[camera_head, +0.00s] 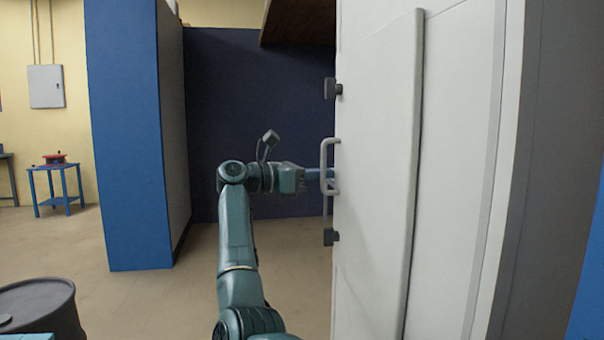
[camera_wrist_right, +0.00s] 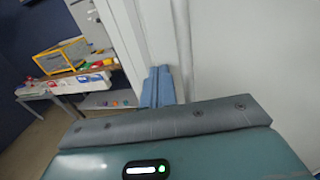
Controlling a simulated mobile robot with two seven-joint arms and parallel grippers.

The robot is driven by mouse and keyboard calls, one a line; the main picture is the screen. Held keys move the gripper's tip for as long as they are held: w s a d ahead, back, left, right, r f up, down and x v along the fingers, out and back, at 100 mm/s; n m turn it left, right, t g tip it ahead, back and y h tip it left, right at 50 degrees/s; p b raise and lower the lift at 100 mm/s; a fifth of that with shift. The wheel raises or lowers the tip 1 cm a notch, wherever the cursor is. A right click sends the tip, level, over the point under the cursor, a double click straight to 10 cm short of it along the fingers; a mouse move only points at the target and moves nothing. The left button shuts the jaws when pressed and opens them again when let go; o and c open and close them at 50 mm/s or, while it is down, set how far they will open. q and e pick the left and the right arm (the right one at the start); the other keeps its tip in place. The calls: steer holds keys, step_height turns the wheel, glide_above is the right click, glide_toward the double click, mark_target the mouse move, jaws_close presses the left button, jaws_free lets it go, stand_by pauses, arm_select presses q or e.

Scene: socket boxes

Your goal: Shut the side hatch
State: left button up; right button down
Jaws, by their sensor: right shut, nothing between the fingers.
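The side hatch (camera_head: 375,170) is a tall white panel on the right of the head view, seen at a steep angle. Its free left edge carries a pale bar handle (camera_head: 325,152) and dark latch blocks above and below. It appears to stand open, but how far is unclear. My right gripper (camera_head: 318,175) reaches in from the left, its blue fingers at the handle and partly hidden by it; I cannot tell whether they touch. In the right wrist view the fingers (camera_wrist_right: 158,88) are together and empty, close by a white panel (camera_wrist_right: 225,55). My left gripper is out of view.
A blue cabinet (camera_head: 128,130) stands left of my arm, with a dark blue wall (camera_head: 255,90) behind. A dark drum (camera_head: 45,305) is at the lower left. The wrist view shows a bench with a yellow-framed bin (camera_wrist_right: 62,56). Open floor lies between cabinet and hatch.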

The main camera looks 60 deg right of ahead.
steer(key=shift+s+d+m+g+y, duration=0.25)
steer(key=shift+d+m+g+y, duration=0.05)
steer(key=shift+d, duration=0.05)
steer(key=shift+s+r, duration=0.1)
stand_by(0.3)
steer(key=v, duration=1.3)
steer(key=shift+w+a+p, duration=0.25)
steer(key=shift+w+p, duration=0.05)
steer(key=shift+p, duration=0.15)
steer(key=shift+f, duration=0.2)
